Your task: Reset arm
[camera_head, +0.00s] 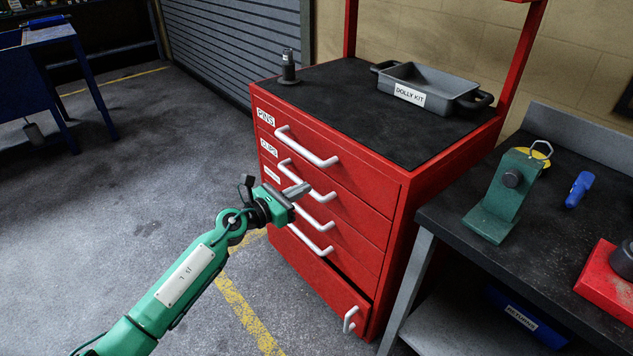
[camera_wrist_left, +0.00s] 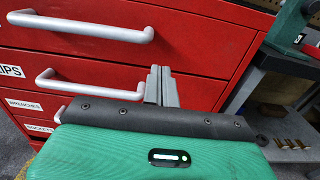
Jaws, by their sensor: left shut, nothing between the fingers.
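My left gripper (camera_head: 298,190) is shut and empty, in front of the red drawer cabinet (camera_head: 405,215). In the head view its fingertips overlap the area of the middle drawer handles; I cannot tell whether they touch the cabinet. In the left wrist view the closed grey fingers (camera_wrist_left: 160,86) point at the red drawer fronts, close to the right end of a drawer handle (camera_wrist_left: 85,84). The upper drawers look shut. A dark gap shows above the lowest drawer front (camera_head: 318,285), which seems slightly open. My right gripper is not in view.
A grey dolly kit tray (camera_head: 428,82) and a small dark cylindrical part (camera_head: 288,68) stand on the cabinet top. At right, a dark workbench (camera_head: 540,230) holds a green stand (camera_head: 500,195), a blue tool (camera_head: 579,189) and a red object (camera_head: 608,280).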

